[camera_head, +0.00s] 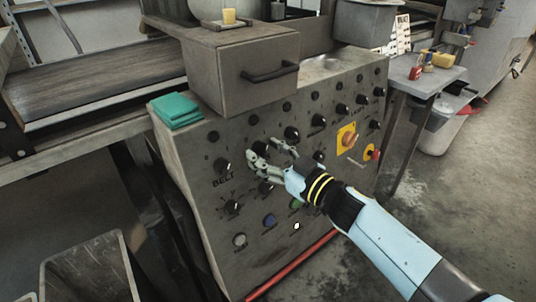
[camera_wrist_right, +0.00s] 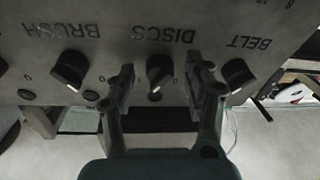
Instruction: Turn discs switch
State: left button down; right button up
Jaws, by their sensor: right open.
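The discs switch is a black rotary knob (camera_wrist_right: 159,68) with a light pointer mark, under the label DISCS, which appears upside down in the right wrist view. My right gripper (camera_wrist_right: 160,82) is open, with one finger on each side of this knob. A gap shows between the knob and each finger. In the head view the right gripper (camera_head: 271,153) is at the sloped front of the grey control panel (camera_head: 185,165), and its fingers partly hide the knobs there. My left gripper is not in view.
The belt knob (camera_wrist_right: 238,76) and brush knob (camera_wrist_right: 70,70) flank the discs knob closely. A drawer box with a black handle (camera_head: 270,73) sits above the panel. A green cloth (camera_head: 176,109) lies on the panel's left corner. A red-orange knob (camera_head: 347,139) on a yellow plate is at right.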

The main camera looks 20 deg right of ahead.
jog(key=shift+c, duration=0.3)
grip_shut()
jog(key=shift+n, duration=0.4)
jog(key=n+p, duration=0.1)
jog(key=n, duration=0.1)
jog(key=n+g+p, duration=0.1)
jog(key=n+p, duration=0.1)
jog(key=n, duration=0.1)
jog(key=shift+d+r+y, duration=0.15)
jog(key=shift+r+y, duration=0.05)
jog(key=shift+y, duration=0.2)
jog(key=n+g+p, duration=0.1)
jog(key=n, duration=0.2)
jog(key=shift+n+p, duration=0.4)
jog(key=shift+n+g+p, duration=0.3)
jog(key=shift+n+p, duration=0.3)
jog(key=shift+n, duration=1)
